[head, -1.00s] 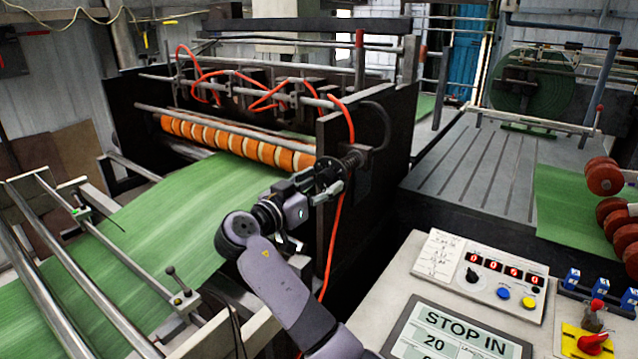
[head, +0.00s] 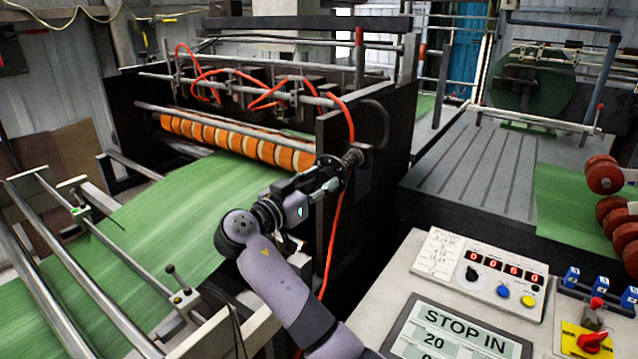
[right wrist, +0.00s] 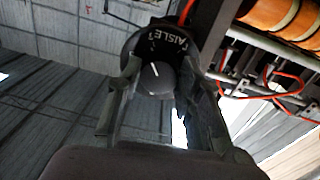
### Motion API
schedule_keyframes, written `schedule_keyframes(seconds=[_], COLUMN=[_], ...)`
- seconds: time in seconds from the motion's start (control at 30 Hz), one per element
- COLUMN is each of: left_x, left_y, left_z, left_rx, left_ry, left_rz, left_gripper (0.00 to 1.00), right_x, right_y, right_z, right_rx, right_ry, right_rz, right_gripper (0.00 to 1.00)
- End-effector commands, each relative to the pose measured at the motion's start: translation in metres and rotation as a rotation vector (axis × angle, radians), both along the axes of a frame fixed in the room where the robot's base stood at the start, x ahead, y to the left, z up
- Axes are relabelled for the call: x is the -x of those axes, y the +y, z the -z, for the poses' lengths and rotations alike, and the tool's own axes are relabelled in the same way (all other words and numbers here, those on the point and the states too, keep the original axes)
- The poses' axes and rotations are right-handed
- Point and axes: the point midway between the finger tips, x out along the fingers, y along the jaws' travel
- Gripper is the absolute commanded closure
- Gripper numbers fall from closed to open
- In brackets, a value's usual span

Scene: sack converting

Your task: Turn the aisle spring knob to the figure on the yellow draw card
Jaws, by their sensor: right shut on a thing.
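The aisle spring knob (right wrist: 155,80) is a dark round knob with a white pointer line. It sits in front of a black dial (right wrist: 172,45) with white lettering that reads "AISLE". In the right wrist view, the fingers of my right gripper (right wrist: 160,84) stand on both sides of the knob, shut on it. I cannot make out a yellow draw card. My left gripper is not in view.
Green web (head: 150,210) runs under the orange roller (head: 240,146). An orange hose (head: 335,235) hangs close to my gripper.

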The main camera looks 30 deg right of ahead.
Motion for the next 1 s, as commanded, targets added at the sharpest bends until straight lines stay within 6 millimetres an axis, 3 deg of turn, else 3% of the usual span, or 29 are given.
schedule_keyframes(seconds=[0.37, 1.0], left_x=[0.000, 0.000], left_y=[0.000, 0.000], left_z=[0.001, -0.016], left_rx=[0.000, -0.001], left_ry=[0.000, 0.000], left_rz=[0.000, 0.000], left_gripper=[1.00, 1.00], right_x=[0.000, 0.001], right_y=[0.000, 0.000], right_z=[0.000, -0.003], right_rx=[0.074, 0.307], right_ry=[0.178, 0.737], right_rz=[-0.001, -0.002], right_gripper=[0.95, 0.95])
